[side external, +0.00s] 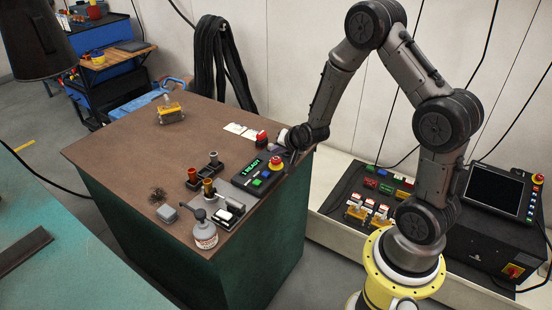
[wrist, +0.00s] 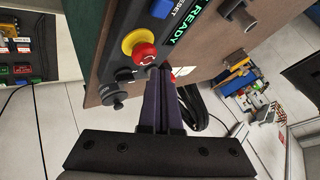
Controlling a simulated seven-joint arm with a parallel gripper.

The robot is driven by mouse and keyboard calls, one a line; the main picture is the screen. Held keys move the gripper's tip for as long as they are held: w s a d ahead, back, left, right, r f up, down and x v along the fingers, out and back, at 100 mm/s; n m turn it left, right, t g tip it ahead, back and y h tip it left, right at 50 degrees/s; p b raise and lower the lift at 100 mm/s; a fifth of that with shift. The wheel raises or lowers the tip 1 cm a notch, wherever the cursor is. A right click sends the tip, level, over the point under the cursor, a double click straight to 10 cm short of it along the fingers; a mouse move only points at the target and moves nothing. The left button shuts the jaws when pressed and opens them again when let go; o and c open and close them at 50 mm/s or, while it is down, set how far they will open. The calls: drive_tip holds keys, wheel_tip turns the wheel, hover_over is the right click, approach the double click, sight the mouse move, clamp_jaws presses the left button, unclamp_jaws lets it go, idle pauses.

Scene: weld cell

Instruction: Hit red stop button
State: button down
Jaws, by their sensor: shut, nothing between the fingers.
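The red stop button (side external: 276,161) has a yellow collar and sits on the far end of a black control box (side external: 244,179) with a green "READY" display. In the wrist view the red button (wrist: 145,55) is just left of my fingertips, with the display and a blue button beyond it. My gripper (wrist: 158,70) is shut and empty, its dark fingers together. The fingertips are close beside the button; I cannot tell whether they touch the box. In the side view my gripper (side external: 290,155) is small and dark beside the button, at the table's right edge.
A low bench (side external: 330,205) with more controls stands right. The table's left middle is clear.

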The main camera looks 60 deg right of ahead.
sight(277, 161)
drive_tip(key=shift+f, duration=0.15)
idle(0.6)
drive_tip(key=shift+f, duration=0.3)
drive_tip(key=shift+f, duration=0.4)
idle(0.6)
drive_tip(key=shift+r, duration=0.85)
drive_tip(key=shift+r, duration=2.5)
